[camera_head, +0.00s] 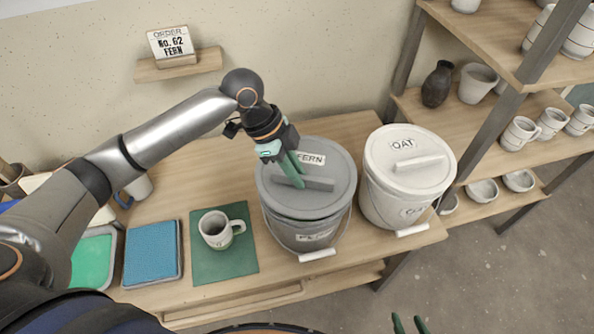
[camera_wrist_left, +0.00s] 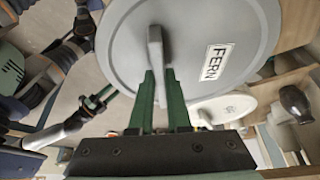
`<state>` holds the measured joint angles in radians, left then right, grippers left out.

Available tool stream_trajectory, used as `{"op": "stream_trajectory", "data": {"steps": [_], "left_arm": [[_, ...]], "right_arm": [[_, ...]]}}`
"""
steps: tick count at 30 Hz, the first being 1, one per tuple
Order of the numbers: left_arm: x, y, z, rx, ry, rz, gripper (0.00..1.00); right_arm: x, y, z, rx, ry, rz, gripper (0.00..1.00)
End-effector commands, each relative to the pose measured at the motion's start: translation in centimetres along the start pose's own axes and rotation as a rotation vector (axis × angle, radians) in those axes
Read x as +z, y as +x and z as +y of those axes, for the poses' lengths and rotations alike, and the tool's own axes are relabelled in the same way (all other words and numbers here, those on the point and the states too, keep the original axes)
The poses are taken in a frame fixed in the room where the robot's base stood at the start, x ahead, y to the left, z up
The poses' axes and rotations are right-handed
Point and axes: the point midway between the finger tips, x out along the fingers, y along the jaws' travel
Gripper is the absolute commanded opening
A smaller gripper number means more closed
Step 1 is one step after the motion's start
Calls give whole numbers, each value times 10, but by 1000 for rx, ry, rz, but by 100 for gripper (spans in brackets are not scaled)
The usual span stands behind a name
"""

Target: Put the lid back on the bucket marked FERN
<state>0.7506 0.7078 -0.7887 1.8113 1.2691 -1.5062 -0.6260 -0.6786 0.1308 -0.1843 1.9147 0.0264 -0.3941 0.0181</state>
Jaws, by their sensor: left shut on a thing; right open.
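The grey FERN lid (camera_head: 330,165) is over the grey bucket marked FERN (camera_head: 302,232), covering its mouth. I cannot tell whether its rim is fully seated. My left gripper (camera_head: 297,178) is shut on the lid's bar handle (camera_head: 318,184). In the left wrist view the lid (camera_wrist_left: 190,65) fills the top, with the green fingers (camera_wrist_left: 160,85) at the end of its handle (camera_wrist_left: 155,48). My right gripper (camera_head: 408,324) is open and empty at the bottom edge, in front of the table, mostly out of frame.
A white bucket marked OAT (camera_head: 385,200) with its lid on stands close to the right. A mug (camera_head: 216,232) on a green mat (camera_head: 200,268) and a blue tray (camera_head: 152,253) lie left. An order card (camera_head: 171,42) reads FERN. Pottery shelves (camera_head: 455,115) stand right.

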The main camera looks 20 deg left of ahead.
Motion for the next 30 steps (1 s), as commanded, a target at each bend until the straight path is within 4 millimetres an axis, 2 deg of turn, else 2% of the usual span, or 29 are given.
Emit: {"op": "stream_trajectory", "data": {"steps": [30], "left_arm": [[3,7,0,-1,0,1,0]], "right_arm": [[-3,-3,0,0,0,-1,50]]}}
